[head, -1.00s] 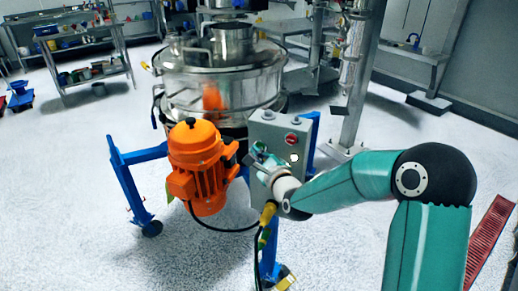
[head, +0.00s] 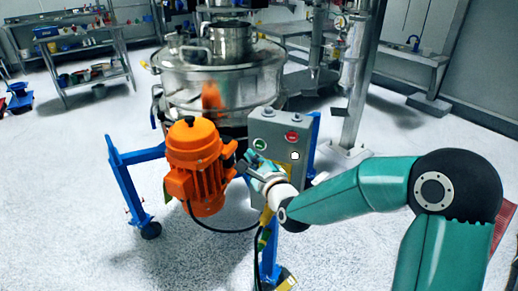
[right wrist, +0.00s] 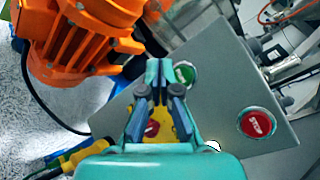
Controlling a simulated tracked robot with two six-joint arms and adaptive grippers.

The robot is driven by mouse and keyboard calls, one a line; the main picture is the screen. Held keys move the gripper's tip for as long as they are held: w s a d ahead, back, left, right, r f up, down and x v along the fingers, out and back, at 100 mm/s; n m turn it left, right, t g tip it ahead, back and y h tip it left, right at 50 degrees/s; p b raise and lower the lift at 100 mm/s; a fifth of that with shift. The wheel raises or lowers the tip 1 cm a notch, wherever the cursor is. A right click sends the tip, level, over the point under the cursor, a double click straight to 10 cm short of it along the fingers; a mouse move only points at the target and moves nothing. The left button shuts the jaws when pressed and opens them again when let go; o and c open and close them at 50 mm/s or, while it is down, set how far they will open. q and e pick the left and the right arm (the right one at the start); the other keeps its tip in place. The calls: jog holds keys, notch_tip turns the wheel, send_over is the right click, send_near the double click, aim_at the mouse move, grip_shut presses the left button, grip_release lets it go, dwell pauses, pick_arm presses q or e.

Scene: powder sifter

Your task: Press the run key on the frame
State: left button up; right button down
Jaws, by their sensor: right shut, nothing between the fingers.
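The grey control box (head: 279,128) on the sifter's blue frame carries a green key (head: 259,144) at the left and a red key (head: 291,136) at the right. In the right wrist view the green key (right wrist: 186,73) sits just right of my fingertips, partly overlapped by them, and the red key (right wrist: 257,123) reads STOP. My right gripper (head: 246,164) is shut and empty, just below and left of the green key; it also shows in the right wrist view (right wrist: 159,68). Whether it touches the box is unclear. My left gripper is not in view.
An orange motor (head: 195,160) stands close left of the box, near my fingers. A yellow plate with a red knob (right wrist: 152,128) lies behind my fingers. A cable with a yellow connector (right wrist: 75,158) runs below. The steel sifter drum (head: 220,85) is behind.

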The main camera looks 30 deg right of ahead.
jog(key=shift+s+a+b, duration=0.5)
jog(key=shift+s+a, duration=0.4)
jog(key=shift+a, duration=0.3)
